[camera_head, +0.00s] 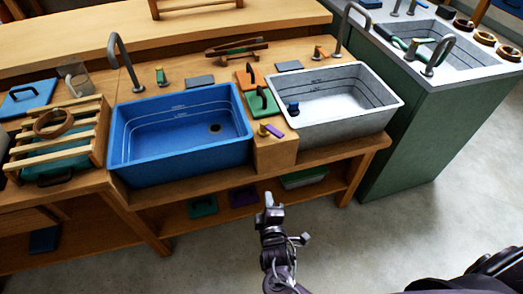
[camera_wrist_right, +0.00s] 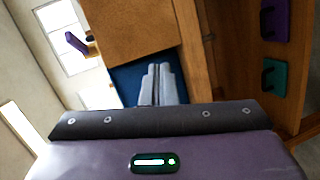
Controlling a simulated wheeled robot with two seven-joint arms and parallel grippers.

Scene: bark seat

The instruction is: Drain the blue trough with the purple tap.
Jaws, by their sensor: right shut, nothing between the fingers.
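The blue trough (camera_head: 135,165) sits in the wooden bench at the left in the head view, with a dark round drain hole (camera_head: 214,128) and level lines inside. I cannot tell how much water it holds. The purple tap (camera_head: 273,131) is a small purple lever on a yellowish stub, on the wooden block between the troughs. It also shows at upper left in the wrist view (camera_wrist_right: 75,42). My right gripper (camera_head: 269,201) is shut and empty, in front of the bench, below and apart from the tap. Its fingers (camera_wrist_right: 158,84) show closed together. My left gripper is out of view.
A grey trough (camera_head: 370,125) with a dark blue plug (camera_head: 293,107) stands right of the tap. Green (camera_head: 262,103) and orange (camera_head: 248,77) handled boards lie behind the tap. A lower shelf (camera_head: 185,217) holds boards. Open floor lies in front.

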